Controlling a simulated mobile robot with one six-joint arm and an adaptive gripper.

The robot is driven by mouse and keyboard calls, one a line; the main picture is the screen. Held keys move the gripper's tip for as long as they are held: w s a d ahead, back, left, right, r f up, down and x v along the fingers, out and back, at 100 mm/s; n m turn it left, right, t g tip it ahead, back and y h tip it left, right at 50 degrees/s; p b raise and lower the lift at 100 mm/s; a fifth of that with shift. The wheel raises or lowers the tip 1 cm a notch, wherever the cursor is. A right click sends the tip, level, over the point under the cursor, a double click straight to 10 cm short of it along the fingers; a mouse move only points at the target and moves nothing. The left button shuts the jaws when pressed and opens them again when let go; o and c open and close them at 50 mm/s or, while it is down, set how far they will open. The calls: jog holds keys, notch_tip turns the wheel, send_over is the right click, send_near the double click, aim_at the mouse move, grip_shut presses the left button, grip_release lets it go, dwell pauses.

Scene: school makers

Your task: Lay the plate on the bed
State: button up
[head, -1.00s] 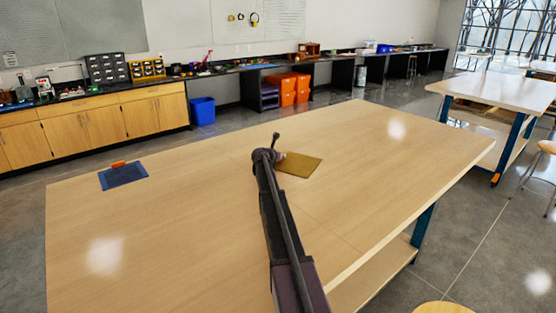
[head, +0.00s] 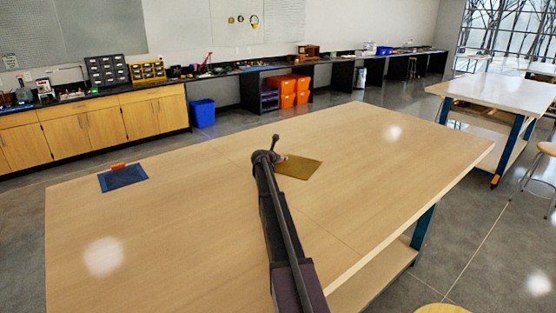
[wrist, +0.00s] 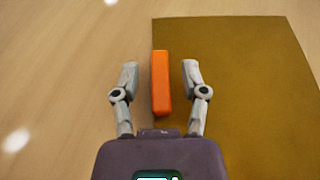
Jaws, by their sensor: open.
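A flat golden-brown sheet (head: 300,169) lies on the wooden table, just right of my arm's end; it fills the right of the wrist view (wrist: 250,90). An upright orange bar (wrist: 161,82) is at the sheet's left edge. My gripper (wrist: 160,68) is open, with one finger on each side of the bar and gaps between. The fingers are mostly hidden by my arm in the head view. A dark blue flat square (head: 123,179) with an orange bar (head: 118,166) at its far edge lies on the table's left. I cannot tell for certain which piece is plate or bed.
The wooden table top (head: 190,230) is otherwise clear, with wide free room between the two flat pieces. Its right edge drops to the floor. A second table (head: 500,90) and a stool stand at the right. Cabinets and a blue bin (head: 202,113) are along the back wall.

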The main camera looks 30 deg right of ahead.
jog(key=p+v, duration=0.4)
jog(key=v, duration=0.8)
jog(key=shift+w, duration=0.1)
